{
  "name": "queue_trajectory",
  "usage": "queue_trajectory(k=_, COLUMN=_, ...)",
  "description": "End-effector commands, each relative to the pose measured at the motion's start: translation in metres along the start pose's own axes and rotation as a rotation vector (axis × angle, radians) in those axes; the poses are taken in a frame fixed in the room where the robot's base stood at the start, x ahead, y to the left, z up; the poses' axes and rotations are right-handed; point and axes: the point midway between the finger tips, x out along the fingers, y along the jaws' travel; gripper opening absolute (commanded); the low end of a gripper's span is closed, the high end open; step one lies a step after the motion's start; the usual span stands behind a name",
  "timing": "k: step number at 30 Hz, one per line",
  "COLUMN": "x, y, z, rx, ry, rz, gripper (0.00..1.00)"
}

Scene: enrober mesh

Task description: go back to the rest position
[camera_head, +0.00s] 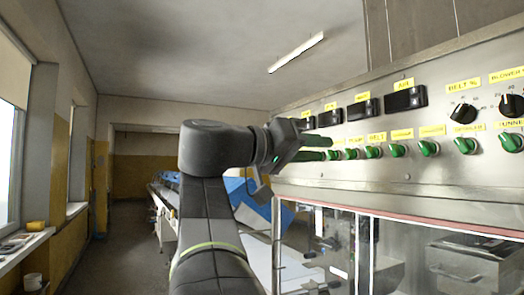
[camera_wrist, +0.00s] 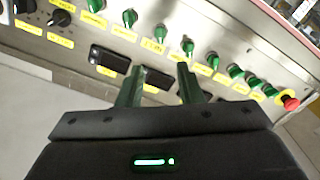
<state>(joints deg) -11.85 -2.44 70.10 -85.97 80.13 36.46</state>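My gripper (camera_head: 328,149) is at the left part of the control panel (camera_head: 440,170) in the head view, with its two green fingers pointing right along the panel face. In the wrist view my gripper (camera_wrist: 160,70) has its fingers apart, with the panel visible between them and nothing held. A black display (camera_wrist: 158,79) shows between and behind the fingers. A row of green knobs (camera_wrist: 160,33) lies beyond the fingertips. I cannot tell whether a finger touches the panel. In the head view the gripper hides some of the leftmost knobs and labels.
Black dials (camera_head: 463,113) and green switches (camera_head: 428,148) stick out of the panel. A red button (camera_wrist: 290,103) is at the panel's end in the wrist view. Below is a glazed machine housing (camera_head: 400,250). A blue-topped conveyor (camera_head: 165,195) stands behind; the aisle floor (camera_head: 120,250) at left is clear.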

Motion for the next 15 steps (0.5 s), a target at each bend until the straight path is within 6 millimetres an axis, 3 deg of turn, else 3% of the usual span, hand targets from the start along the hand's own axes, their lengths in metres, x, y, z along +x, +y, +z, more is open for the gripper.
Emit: queue_trajectory(k=15, x=0.0058, y=-0.0001, z=-0.0003, rx=-0.001, ry=-0.001, rz=0.001, gripper=0.33)
